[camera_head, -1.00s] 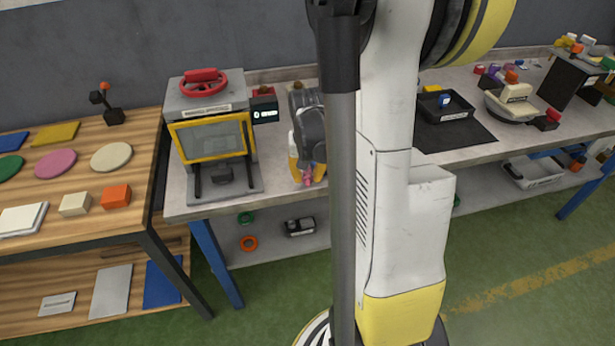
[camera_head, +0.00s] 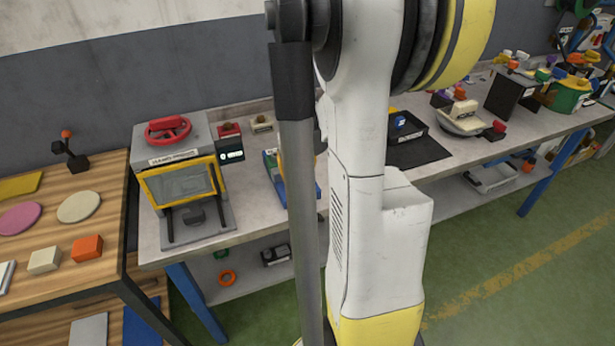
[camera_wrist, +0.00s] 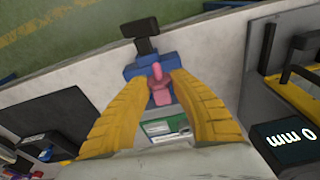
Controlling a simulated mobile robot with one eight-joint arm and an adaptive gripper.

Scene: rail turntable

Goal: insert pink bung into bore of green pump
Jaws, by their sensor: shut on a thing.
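The pink bung (camera_wrist: 161,96) is between the yellow fingertips of my gripper (camera_wrist: 159,84) in the wrist view. My gripper is shut on it. A blue fixture (camera_wrist: 135,71) with a black handle lies behind the bung in that view; I cannot tell whether they touch. In the head view my gripper is mostly hidden behind my own arm. A green round body (camera_head: 569,97) with a yellow top stands at the far right of the bench. It may be the green pump, but its bore cannot be made out.
The blue fixture (camera_head: 306,190) sits on the grey bench beside a yellow-framed press (camera_head: 183,187) with a red wheel. A black tray (camera_head: 414,128) and a cream device (camera_head: 461,118) stand farther right. A wooden table (camera_head: 68,190) is at left.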

